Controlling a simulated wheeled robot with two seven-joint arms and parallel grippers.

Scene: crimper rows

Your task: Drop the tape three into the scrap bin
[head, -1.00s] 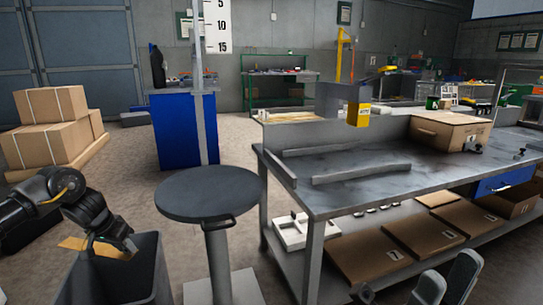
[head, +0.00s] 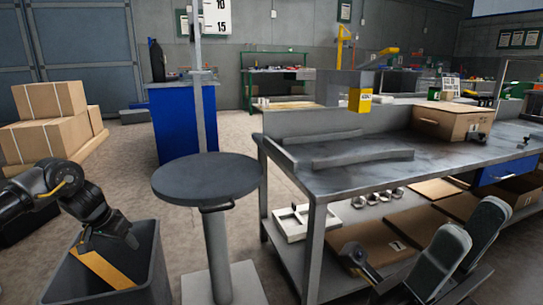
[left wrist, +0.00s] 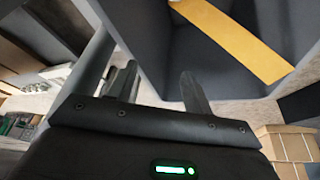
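The tape three, a flat yellow-orange strip (head: 106,270), lies slanted inside the dark grey scrap bin (head: 154,262) at the lower left of the head view. In the left wrist view the strip (left wrist: 232,40) shows beyond my fingers, apart from them, against the bin's dark inside (left wrist: 186,50). My left gripper (head: 118,242) is over the bin, open and empty, with a gap between its two fingers in the left wrist view (left wrist: 160,88). My right gripper (head: 464,250) is at the lower right in front of the workbench, with its fingers apart and nothing visible between them.
A round dark stool (head: 208,178) stands just right of the bin. The grey workbench (head: 350,175) fills the right, with a cardboard box (head: 440,120) on top and flat boxes on its lower shelf. Stacked cartons (head: 50,130) stand at the left. Floor is clear behind the stool.

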